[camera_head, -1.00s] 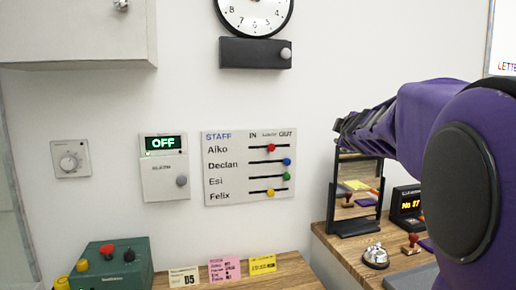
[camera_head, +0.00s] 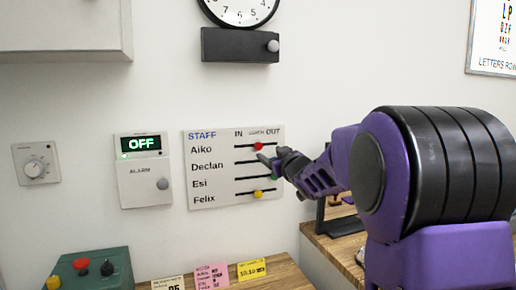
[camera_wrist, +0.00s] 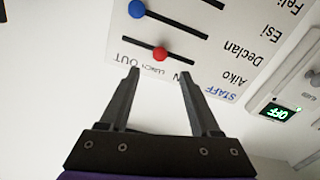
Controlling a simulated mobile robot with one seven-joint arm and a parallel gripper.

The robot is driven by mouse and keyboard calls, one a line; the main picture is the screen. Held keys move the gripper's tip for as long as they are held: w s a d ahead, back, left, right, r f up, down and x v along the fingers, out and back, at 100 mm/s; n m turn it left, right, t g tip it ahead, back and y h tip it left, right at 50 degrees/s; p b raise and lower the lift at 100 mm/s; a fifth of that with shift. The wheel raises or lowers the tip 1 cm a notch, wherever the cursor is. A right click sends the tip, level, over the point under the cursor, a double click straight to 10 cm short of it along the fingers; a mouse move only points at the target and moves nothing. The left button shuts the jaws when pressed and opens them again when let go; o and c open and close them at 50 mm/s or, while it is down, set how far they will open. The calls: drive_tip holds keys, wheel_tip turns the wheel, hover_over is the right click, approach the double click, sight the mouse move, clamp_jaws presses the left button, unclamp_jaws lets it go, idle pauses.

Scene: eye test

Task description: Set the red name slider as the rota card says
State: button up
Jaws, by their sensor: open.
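The white staff board (camera_head: 225,160) hangs on the wall with columns IN, LUNCH and OUT. The red slider (camera_head: 258,146) sits in Aiko's row, under LUNCH; it also shows in the wrist view (camera_wrist: 160,54). My gripper (camera_head: 270,155) is in front of the board's right half, close to the red slider. In the wrist view my gripper (camera_wrist: 159,73) is open, and the red slider appears between and just beyond its fingertips, not gripped. A pink card (camera_head: 211,276) with several lines stands below; its text is too small to read, so I cannot tell whether it is the rota card.
Declan's blue slider (camera_wrist: 137,8) is at the OUT end. The green slider (camera_head: 274,178) is partly hidden by my gripper; the yellow slider (camera_head: 258,194) is below. An alarm box (camera_head: 145,185) reading OFF is left of the board. A yellow card (camera_head: 251,269) stands below.

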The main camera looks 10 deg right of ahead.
sight(259, 147)
drive_tip(key=w, duration=0.3)
drive_tip(key=w+a, duration=0.1)
drive_tip(key=w, duration=0.5)
drive_tip(key=shift+w+a+p, duration=0.2)
drive_tip(key=shift+a+p, duration=0.2)
clamp_jaws()
idle(0.9)
